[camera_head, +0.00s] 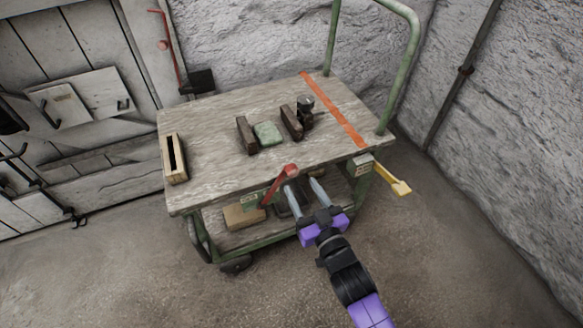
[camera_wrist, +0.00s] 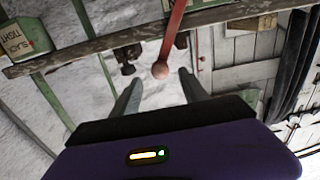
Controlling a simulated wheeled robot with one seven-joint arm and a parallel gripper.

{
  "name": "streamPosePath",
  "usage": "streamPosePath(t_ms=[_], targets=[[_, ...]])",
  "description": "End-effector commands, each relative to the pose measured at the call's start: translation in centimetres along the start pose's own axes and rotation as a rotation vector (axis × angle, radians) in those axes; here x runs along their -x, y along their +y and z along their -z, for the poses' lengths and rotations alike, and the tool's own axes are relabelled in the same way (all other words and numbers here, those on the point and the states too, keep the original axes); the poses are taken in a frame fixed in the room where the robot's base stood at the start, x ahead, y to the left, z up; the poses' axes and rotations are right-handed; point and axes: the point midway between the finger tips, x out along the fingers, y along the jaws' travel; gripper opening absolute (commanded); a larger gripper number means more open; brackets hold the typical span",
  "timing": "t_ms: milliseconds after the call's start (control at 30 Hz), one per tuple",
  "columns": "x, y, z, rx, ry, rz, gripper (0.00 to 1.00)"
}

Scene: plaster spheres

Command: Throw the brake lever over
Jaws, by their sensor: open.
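A red lever (camera_head: 279,185) with a round knob sticks up at the front edge of the cart (camera_head: 225,184). It also shows in the wrist view (camera_wrist: 173,35), its knob end pointing toward my gripper. My gripper (camera_head: 302,181) is open and empty in front of the cart, its left fingertip close to the knob. In the wrist view the knob appears between the two fingertips (camera_wrist: 160,76); I cannot tell whether they touch it. A yellow lever (camera_head: 393,181) sticks out at the cart's right corner. The lever's base is partly hidden.
On the cart top are a wooden slotted block (camera_head: 175,158), dark blocks (camera_head: 246,134), a green pad (camera_head: 268,134) and an orange strip (camera_head: 335,112). A green handle (camera_head: 412,60) rises at the back right. Floor in front is clear.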

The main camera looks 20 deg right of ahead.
Motion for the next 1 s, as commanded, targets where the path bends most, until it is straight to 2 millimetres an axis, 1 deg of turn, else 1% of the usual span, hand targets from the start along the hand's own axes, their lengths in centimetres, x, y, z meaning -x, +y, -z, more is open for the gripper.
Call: streamPosePath(t_ms=[300, 500, 633, 867, 900, 967, 1000], targets=[[-4.6, 0.0, 0.0, -0.001, 0.002, 0.0, 0.52], [-6.7, 0.0, 0.1, -0.001, 0.002, 0.0, 0.52], [-7.2, 0.0, 0.0, -0.001, 0.0, 0.0, 0.52], [-7.3, 0.0, 0.0, -0.001, 0.001, 0.0, 0.52], [-7.3, 0.0, 0.0, -0.001, 0.0, 0.0, 0.5], [-7.3, 0.0, 0.0, -0.001, 0.001, 0.0, 0.38], [-7.3, 0.0, 0.0, -0.001, 0.001, 0.0, 0.3]])
